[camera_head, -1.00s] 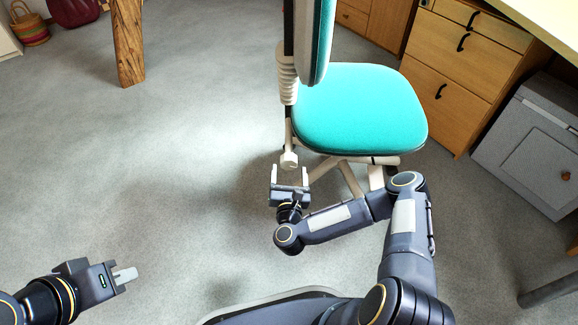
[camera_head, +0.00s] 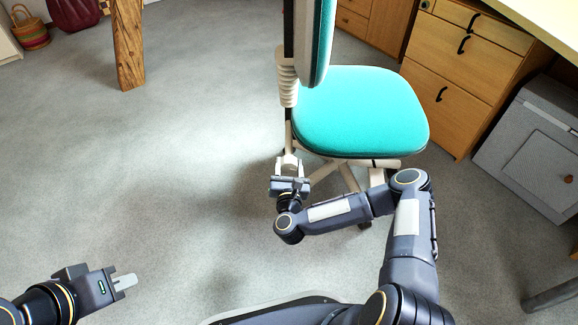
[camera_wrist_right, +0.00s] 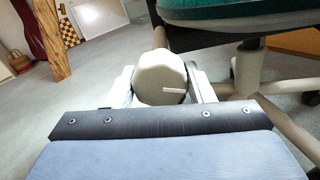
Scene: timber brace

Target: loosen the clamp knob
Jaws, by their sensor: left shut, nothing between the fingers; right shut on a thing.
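The clamp knob (camera_wrist_right: 161,78) is a pale, faceted knob with a white line on its face, seen in the right wrist view. In the head view it sits below the back of the teal chair (camera_head: 362,112), largely covered by my gripper. My right gripper (camera_head: 289,168) is shut on the knob, with one finger on each side of it; its fingers also show in the right wrist view (camera_wrist_right: 163,88). My left gripper (camera_head: 125,282) is shut and empty, low over the floor at the lower left.
A wooden post (camera_head: 127,45) stands at the upper left. Wooden drawers (camera_head: 462,75) and a grey cabinet (camera_head: 530,150) stand at the right. The chair's legs spread just right of my right gripper. The carpet (camera_head: 190,150) at left is clear.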

